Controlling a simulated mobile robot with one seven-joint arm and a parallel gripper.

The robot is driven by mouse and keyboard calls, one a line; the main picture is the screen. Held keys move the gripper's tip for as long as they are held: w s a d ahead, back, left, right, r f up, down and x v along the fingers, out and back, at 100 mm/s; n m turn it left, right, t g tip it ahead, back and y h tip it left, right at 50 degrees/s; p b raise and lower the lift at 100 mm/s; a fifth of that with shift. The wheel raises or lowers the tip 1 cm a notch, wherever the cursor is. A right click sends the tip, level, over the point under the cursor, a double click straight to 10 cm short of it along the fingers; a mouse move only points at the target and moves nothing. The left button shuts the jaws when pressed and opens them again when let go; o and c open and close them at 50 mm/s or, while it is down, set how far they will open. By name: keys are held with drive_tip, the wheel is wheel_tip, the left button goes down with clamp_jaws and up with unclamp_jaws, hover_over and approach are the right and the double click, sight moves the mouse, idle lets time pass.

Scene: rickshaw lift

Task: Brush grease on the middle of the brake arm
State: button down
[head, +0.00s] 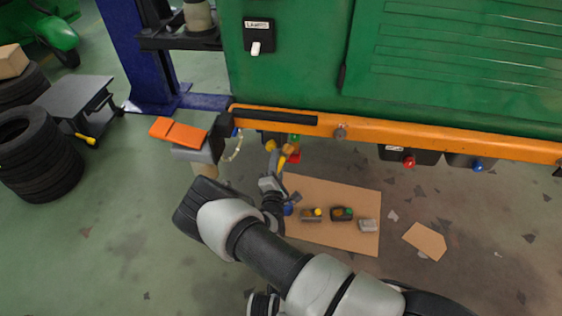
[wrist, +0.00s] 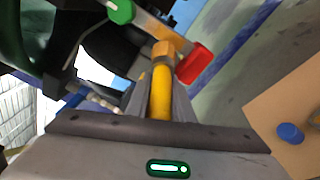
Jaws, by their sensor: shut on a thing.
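My gripper (wrist: 161,95) is shut on the yellow handle of a brush (wrist: 161,88). The brush's tan tip points away from the fingers and overlaps the middle of the brake arm (wrist: 157,27) in the wrist view; whether it touches cannot be told. The brake arm is a short bar with a green end (wrist: 121,11) and a red end (wrist: 194,63). The arm's middle is partly hidden there by the brush.
A cardboard sheet (head: 338,190) lies on the floor, with a blue round item (head: 288,209) and several small parts on it. The orange beam (head: 430,141) of the green vehicle hangs above. Tyres (head: 38,160) and a low grey table (head: 75,98) stand at left.

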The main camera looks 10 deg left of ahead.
drive_tip(key=shift+s+r, duration=0.1)
drive_tip(key=shift+s+a+p, duration=0.1)
drive_tip(key=shift+s+p, duration=1.4)
drive_tip(key=shift+s, duration=1.4)
drive_tip(key=s+p, duration=0.1)
drive_tip(key=s, duration=0.2)
drive_tip(key=shift+w, duration=0.1)
